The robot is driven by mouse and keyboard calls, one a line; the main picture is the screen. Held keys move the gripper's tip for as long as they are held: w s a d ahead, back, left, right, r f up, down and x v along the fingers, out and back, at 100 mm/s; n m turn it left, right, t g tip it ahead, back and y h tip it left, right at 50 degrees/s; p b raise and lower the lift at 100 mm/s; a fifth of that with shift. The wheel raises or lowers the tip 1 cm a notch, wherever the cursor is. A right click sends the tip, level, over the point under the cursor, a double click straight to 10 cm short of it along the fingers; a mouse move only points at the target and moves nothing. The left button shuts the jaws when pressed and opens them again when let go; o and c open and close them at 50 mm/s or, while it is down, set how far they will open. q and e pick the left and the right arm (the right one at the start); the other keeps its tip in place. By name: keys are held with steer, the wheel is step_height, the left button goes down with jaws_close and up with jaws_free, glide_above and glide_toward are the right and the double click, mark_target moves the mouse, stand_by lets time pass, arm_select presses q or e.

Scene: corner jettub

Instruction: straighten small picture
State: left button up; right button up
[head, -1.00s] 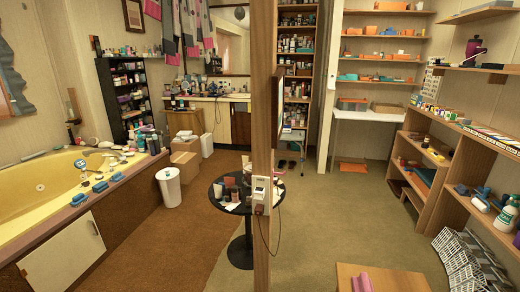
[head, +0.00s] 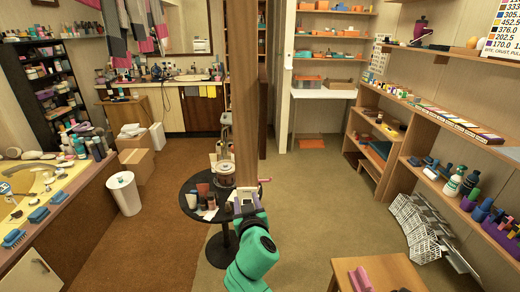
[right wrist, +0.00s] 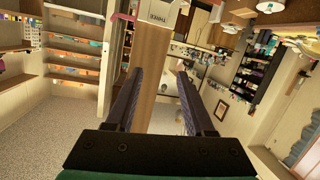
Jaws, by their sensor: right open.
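A wooden post (head: 246,110) stands upright in the middle of the head view, and it also shows in the right wrist view (right wrist: 160,55). My right gripper (head: 246,200), on a green arm, is in front of the post at about the height of the round table. In the right wrist view its two dark fingers (right wrist: 160,75) are apart, with the post beyond them and nothing held between them. My left gripper is not in view.
A round black table (head: 190,199) with jars and cups stands by the post's foot. A wooden stool (head: 378,272) with a pink item is at front right. Shelves (head: 412,135) line the right wall, the tub (head: 30,190) the left.

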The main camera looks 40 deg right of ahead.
mark_target(263, 148)
steer(key=s+d+r+m+h, duration=0.3)
steer(key=s+r+h, duration=0.15)
steer(key=r, duration=0.75)
steer(key=shift+t+y, duration=0.4)
steer(key=shift+y, duration=0.25)
steer(key=p+x, duration=0.1)
steer(key=x, duration=0.3)
steer(key=p+x, duration=0.1)
steer(key=x, duration=0.3)
steer(key=f+p+x, duration=0.1)
steer(key=x, duration=0.4)
steer(key=shift+d, duration=0.15)
steer(key=shift+w+d, duration=0.25)
steer(key=shift+w, duration=0.1)
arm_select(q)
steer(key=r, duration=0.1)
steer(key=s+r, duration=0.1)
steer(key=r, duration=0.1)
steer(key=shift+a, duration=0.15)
arm_select(e)
steer(key=shift+s, duration=0.1)
jaws_close()
